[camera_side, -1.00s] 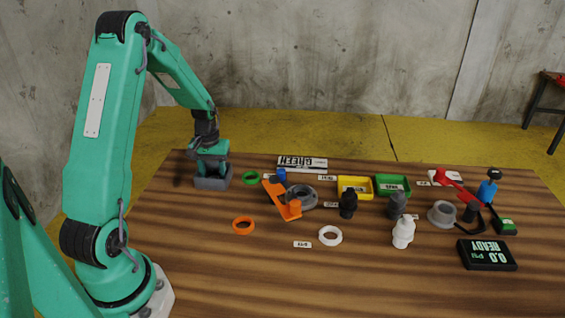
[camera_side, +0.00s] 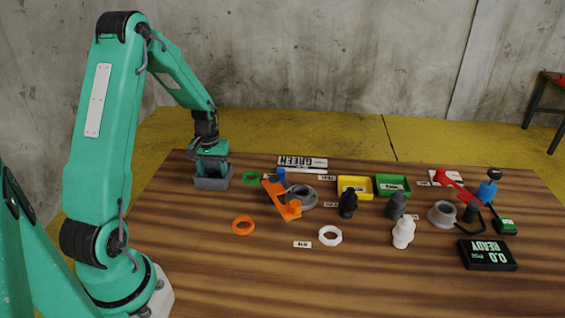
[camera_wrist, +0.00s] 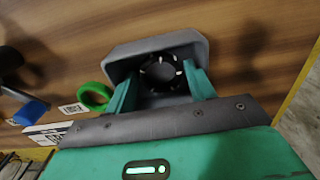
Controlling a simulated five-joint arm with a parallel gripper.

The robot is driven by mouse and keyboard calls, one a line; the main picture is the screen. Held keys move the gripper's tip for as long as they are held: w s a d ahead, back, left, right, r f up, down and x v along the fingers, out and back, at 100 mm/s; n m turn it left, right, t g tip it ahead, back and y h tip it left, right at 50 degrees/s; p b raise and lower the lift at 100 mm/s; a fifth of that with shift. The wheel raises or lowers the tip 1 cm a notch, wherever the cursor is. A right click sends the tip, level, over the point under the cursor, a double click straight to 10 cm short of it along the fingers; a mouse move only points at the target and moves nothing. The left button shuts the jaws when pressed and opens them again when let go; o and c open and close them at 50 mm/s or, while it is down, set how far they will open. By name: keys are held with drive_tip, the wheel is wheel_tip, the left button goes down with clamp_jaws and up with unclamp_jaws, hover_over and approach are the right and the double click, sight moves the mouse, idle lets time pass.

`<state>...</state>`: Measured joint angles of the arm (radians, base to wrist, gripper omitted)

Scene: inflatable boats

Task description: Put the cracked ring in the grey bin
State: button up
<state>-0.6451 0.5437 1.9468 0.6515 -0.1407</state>
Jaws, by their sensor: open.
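The grey bin (camera_side: 212,184) stands at the far left of the table, and it fills the upper middle of the wrist view (camera_wrist: 125,55). A black ring with white marks (camera_wrist: 145,73) shows inside the bin's outline in the wrist view. I cannot make out a crack in it. My gripper (camera_side: 212,166) is low over the bin, pointing down. In the wrist view its two green fingers (camera_wrist: 161,84) are apart, one on each side of the ring, with gaps to it. The ring is hidden in the side view.
A green ring (camera_side: 250,177) lies just right of the bin. An orange ring (camera_side: 243,226) and a white ring (camera_side: 330,236) lie nearer the front. An orange tool (camera_side: 282,200), yellow tray (camera_side: 341,193) and green tray (camera_side: 406,191) stand further right. The front left table is clear.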

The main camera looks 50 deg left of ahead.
wheel_tip(320, 180, up, 12)
idle(0.6)
drive_tip(key=shift+d, duration=0.1)
idle(0.4)
drive_tip(key=s+d+r+m+t, duration=0.1)
drive_tip(key=d+r+m, duration=0.1)
drive_tip(key=d+r, duration=0.4)
drive_tip(key=s+d+r+m+t, duration=0.1)
drive_tip(key=d+r+m, duration=0.15)
drive_tip(key=d, duration=0.55)
drive_tip(key=s+d+r+m+t, duration=0.3)
drive_tip(key=s+d+m, duration=0.1)
drive_tip(key=s+d, duration=0.6)
drive_tip(key=shift+d+t, duration=0.3)
drive_tip(key=shift+d, duration=0.55)
